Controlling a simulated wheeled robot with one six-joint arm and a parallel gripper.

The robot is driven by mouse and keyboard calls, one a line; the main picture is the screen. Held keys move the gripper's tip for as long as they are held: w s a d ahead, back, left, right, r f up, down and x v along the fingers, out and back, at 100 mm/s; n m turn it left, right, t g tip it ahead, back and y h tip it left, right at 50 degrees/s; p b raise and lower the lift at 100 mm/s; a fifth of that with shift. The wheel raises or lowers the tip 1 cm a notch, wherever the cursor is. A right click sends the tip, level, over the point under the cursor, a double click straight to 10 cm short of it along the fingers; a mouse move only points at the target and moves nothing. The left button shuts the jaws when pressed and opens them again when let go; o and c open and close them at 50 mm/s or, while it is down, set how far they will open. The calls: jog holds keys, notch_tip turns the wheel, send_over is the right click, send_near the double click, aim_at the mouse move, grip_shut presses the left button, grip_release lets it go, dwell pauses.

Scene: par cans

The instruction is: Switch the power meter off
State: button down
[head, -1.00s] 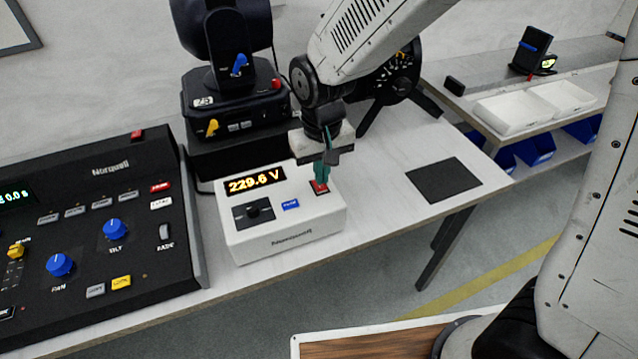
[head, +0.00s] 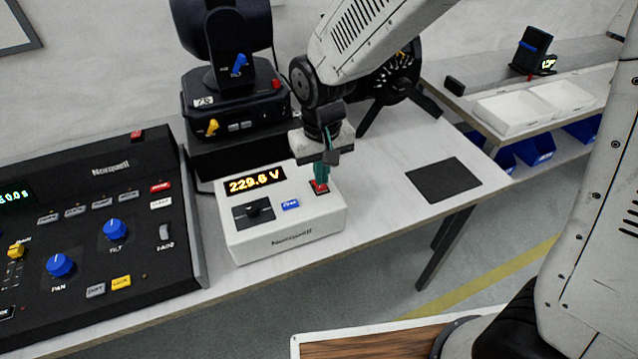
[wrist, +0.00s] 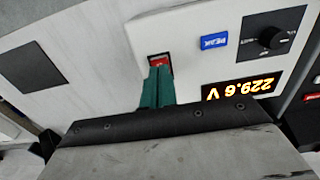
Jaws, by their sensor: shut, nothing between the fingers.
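The power meter (head: 290,225) is a white box on the bench with a lit amber display (head: 254,184) reading 229.6 V. It has a black knob (head: 253,209), a blue button (head: 290,204) and a red rocker switch (head: 319,187) in a dark frame at its right. My gripper (head: 321,183) points down at the red switch, its teal fingers shut and empty, with the tips at or just above it. In the wrist view, the fingertips (wrist: 159,68) overlap the lower part of the red switch (wrist: 159,60). I cannot tell whether they touch it.
A black control console (head: 90,235) stands left of the meter. A moving-head light (head: 235,95) on a black base stands behind it. A dark square mat (head: 443,180) lies on the clear bench to the right. White trays (head: 520,108) sit on a farther bench.

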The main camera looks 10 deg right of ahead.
aim_at(321, 187)
jog(key=shift+f, duration=0.9)
dwell(0.3)
jog(key=shift+r, duration=3.5)
jog(key=s+d+r+m, duration=0.1)
jog(key=s+d+r, duration=0.3)
jog(key=s+d, duration=0.2)
jog(key=s+d+r+m+t, duration=0.1)
jog(key=s+d+r, duration=0.2)
jog(key=s+d, duration=0.4)
jog(key=s+d+r+m, duration=0.1)
jog(key=s+d+r, duration=0.3)
jog(key=s+d, duration=0.2)
jog(key=shift+s+d+r, duration=0.25)
jog(key=shift+d+r, duration=0.05)
jog(key=shift+d, duration=0.55)
